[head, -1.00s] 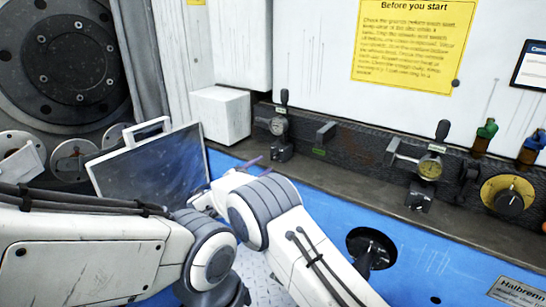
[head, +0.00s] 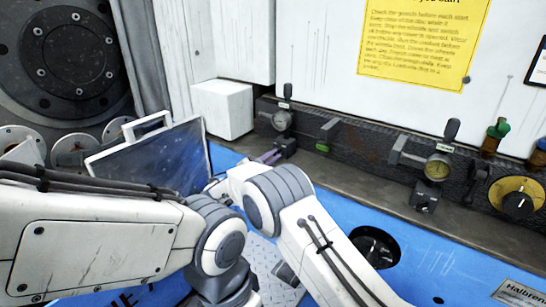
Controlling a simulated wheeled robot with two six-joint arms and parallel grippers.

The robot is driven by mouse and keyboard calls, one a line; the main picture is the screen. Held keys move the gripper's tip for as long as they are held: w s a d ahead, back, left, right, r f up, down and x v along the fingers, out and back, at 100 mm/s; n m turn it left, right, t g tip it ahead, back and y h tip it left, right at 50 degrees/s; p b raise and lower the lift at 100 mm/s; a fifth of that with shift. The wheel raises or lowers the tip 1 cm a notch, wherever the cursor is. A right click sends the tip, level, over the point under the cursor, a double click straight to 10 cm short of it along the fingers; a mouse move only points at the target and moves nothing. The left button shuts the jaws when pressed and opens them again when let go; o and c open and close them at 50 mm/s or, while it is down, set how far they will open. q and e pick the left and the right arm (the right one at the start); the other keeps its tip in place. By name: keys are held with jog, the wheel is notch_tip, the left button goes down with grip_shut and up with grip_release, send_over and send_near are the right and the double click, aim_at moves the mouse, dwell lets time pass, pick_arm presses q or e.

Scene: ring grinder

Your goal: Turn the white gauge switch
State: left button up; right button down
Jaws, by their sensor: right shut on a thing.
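The gauge with the pale white dial (head: 281,121) sits at the left end of the dark rail on the back wall. Its small dark switch (head: 287,146) projects just below it. My right gripper (head: 271,156) reaches up to this switch, its slim purple-tinted fingers at the switch's left front side. The fingers are shut on the switch, though the contact is small and partly hidden. My right wrist hides the gripper's base. My left arm comes in from the left and bends downward; its gripper is not in view.
A white box (head: 222,108) and a dark handled panel (head: 160,160) stand left of my right gripper. A round black opening (head: 374,246) is in the blue surface.

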jog(key=shift+n, duration=0.3)
jog(key=n+p, duration=0.1)
jog(key=n, duration=0.2)
jog(key=shift+r+n, duration=0.15)
jog(key=shift+n, duration=0.15)
jog(key=n+p, duration=0.1)
jog(key=n, duration=0.3)
jog(key=shift+w+a+n, duration=0.1)
jog(key=shift+n, duration=0.2)
jog(key=n+p, duration=0.1)
jog(key=n, duration=0.3)
jog(key=shift+p, duration=0.35)
jog(key=shift+w+a+n+p, duration=0.15)
jog(key=shift+n+p, duration=0.35)
jog(key=shift+n, duration=2)
jog(key=c, duration=0.9)
grip_release()
